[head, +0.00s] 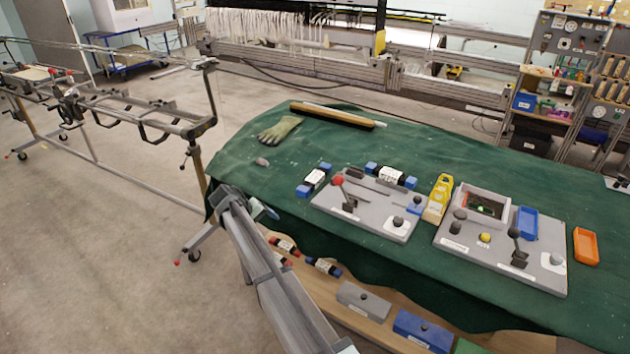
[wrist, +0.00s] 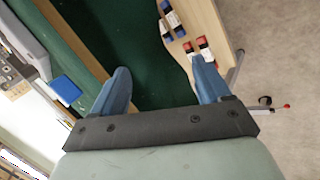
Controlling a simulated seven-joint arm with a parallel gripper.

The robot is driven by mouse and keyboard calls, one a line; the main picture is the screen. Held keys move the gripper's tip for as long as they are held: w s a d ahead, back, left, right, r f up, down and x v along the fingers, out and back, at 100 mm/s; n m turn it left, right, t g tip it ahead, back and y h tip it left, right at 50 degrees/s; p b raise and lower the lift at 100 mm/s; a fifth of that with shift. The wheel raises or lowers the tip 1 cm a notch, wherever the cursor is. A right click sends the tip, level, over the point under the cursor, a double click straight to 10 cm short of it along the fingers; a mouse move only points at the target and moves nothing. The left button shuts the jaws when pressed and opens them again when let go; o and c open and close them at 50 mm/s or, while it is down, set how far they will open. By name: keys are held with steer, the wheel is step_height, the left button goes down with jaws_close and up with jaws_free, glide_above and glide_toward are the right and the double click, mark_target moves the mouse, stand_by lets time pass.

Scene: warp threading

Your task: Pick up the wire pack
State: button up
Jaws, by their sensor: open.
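Several labelled rolls that look like wire packs are in view. One blue, white and black pack (head: 314,180) lies on the green table to the left of the grey lever panel, and a similar one (head: 390,175) lies behind it. Blue-ended packs (head: 323,267) and red-ended packs (head: 284,245) lie on the lower wooden shelf; they also show at the upper right of the wrist view, blue (wrist: 172,20) and red (wrist: 199,50). I cannot tell which is meant. My gripper (wrist: 163,84) has two blue fingers spread apart, with nothing between them.
The green-covered table (head: 240,165) holds a grey lever panel (head: 392,222), a second panel (head: 455,262), a yellow pack (head: 439,198), a blue tray (head: 527,223), an orange tray (head: 586,246), a glove (head: 280,129) and a brush (head: 335,116). Its left part is mostly clear.

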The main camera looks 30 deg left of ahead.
steer(key=s+a+r+y, duration=0.1)
steer(key=s+a+r, duration=0.2)
steer(key=a+r, duration=0.45)
steer(key=s+a+r, duration=0.3)
steer(key=a+r, duration=0.4)
steer(key=r, duration=0.2)
steer(key=w+d+r+m+g, duration=0.1)
steer(key=w+d+m, duration=0.2)
steer(key=w, duration=0.4)
steer(key=w+d+r+m+g, duration=0.1)
steer(key=w+d+m+g, duration=0.2)
steer(key=w, duration=0.5)
steer(key=m+g+y, duration=0.1)
steer(key=m+g, duration=0.2)
steer(key=m, duration=0.3)
glide_above(315, 176)
steer(key=f, duration=0.5)
steer(key=shift+d+f, duration=0.2)
steer(key=shift+a+f, duration=0.15)
steer(key=shift+f, duration=2.6)
jaws_close()
